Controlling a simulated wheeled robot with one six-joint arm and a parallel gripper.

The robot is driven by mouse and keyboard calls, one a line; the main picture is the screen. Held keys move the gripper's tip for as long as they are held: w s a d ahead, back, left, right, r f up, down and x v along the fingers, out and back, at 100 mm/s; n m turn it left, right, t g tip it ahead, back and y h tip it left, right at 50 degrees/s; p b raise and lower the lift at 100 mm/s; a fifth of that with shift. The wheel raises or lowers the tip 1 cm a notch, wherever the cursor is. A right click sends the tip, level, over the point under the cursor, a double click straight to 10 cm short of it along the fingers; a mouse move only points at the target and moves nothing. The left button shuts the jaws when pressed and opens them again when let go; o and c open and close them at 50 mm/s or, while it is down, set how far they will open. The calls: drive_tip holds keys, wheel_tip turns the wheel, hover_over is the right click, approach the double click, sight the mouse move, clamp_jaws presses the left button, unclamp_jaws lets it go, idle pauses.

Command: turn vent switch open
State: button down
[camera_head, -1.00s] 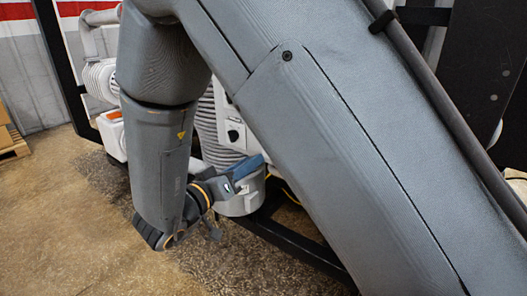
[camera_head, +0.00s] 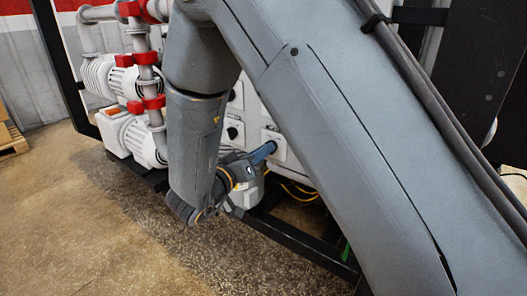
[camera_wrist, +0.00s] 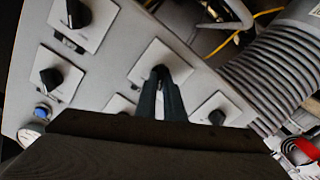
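Several black rotary switches on white square plates sit on a light panel; their labels are too small to read, so I cannot tell by name which is the vent switch. In the wrist view my gripper (camera_wrist: 162,92) reaches one switch (camera_wrist: 159,70), its two dark fingers close together with their tips at the knob. The fingers partly hide this knob, and whether they press on it is unclear. In the head view my gripper (camera_head: 268,150) meets a switch plate (camera_head: 276,146) low on the panel.
Neighbouring switches stand at upper left (camera_wrist: 76,14), left (camera_wrist: 50,78) and lower right (camera_wrist: 216,117). White pumps (camera_head: 140,140) with red-clamped pipes stand left.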

drive_tip(key=shift+m, duration=0.4)
drive_tip(key=m+b, duration=0.2)
drive_tip(key=m, duration=0.9)
drive_tip(key=shift+s+d, duration=0.1)
idle(0.5)
drive_tip(key=c, duration=1.9)
unclamp_jaws()
drive_tip(key=shift+o, duration=0.2)
drive_tip(key=b+v, duration=0.1)
drive_tip(key=v, duration=0.6)
drive_tip(key=shift+s+a+b, duration=0.25)
drive_tip(key=shift+s+b, duration=0.1)
drive_tip(key=shift+b, duration=0.05)
